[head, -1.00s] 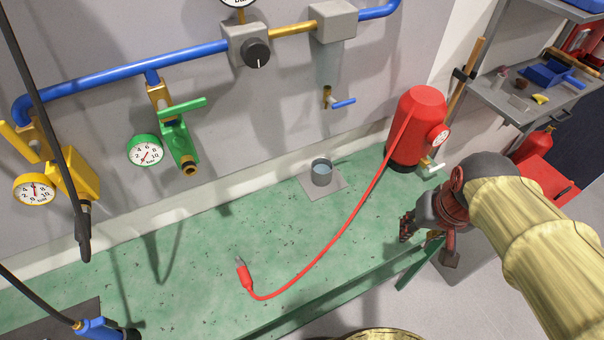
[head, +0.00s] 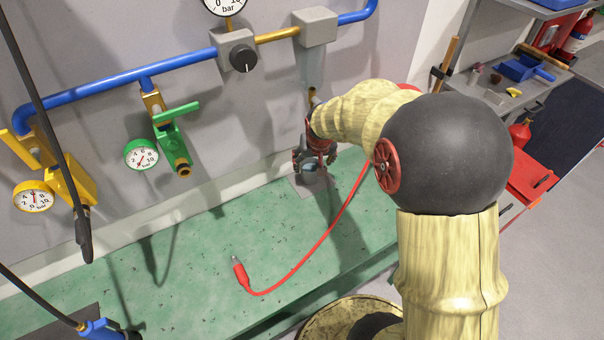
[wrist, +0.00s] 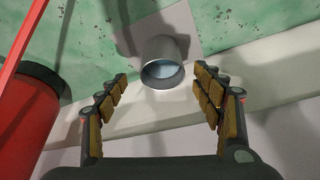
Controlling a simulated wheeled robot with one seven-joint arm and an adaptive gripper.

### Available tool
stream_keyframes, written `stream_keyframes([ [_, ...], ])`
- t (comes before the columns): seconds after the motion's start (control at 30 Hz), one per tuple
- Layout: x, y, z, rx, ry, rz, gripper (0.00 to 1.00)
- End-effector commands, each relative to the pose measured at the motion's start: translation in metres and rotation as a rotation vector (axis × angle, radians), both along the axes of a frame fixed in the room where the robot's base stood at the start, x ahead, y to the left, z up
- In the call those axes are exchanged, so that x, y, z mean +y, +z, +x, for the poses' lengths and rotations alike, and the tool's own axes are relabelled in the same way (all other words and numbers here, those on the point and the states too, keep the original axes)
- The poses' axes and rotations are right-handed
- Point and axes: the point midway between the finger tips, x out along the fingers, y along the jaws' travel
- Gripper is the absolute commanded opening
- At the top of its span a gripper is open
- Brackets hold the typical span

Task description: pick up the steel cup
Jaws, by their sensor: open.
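The steel cup (wrist: 162,62) stands upright on a grey square plate (wrist: 186,30) on the green bench, with bluish liquid inside. In the wrist view it lies between and just beyond the tips of my gripper (wrist: 162,82), whose two fingers are spread open and empty. In the head view my gripper (head: 313,160) is over the plate and partly hides the cup (head: 309,170). I cannot tell whether the fingers touch the cup; in the wrist view gaps show on both sides.
A red tank (wrist: 28,105) stands left in the wrist view, with a red hose (head: 330,222) running across the green bench (head: 200,265). The pipe wall with a blue pipe (head: 180,62) and green valve (head: 172,140) is behind. The bench's left middle is mostly clear.

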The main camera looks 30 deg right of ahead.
Motion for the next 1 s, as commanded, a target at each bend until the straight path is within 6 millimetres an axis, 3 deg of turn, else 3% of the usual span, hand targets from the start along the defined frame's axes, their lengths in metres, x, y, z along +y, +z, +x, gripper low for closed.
stream_keyframes([
  [0.6, -0.005, -0.063, 0.026, 0.002, 0.0, 0.001, 0.67],
  [0.83, -0.006, -0.063, 0.027, 0.002, 0.001, 0.0, 0.67],
  [1.0, -0.006, -0.063, 0.027, 0.002, 0.001, 0.0, 0.57],
])
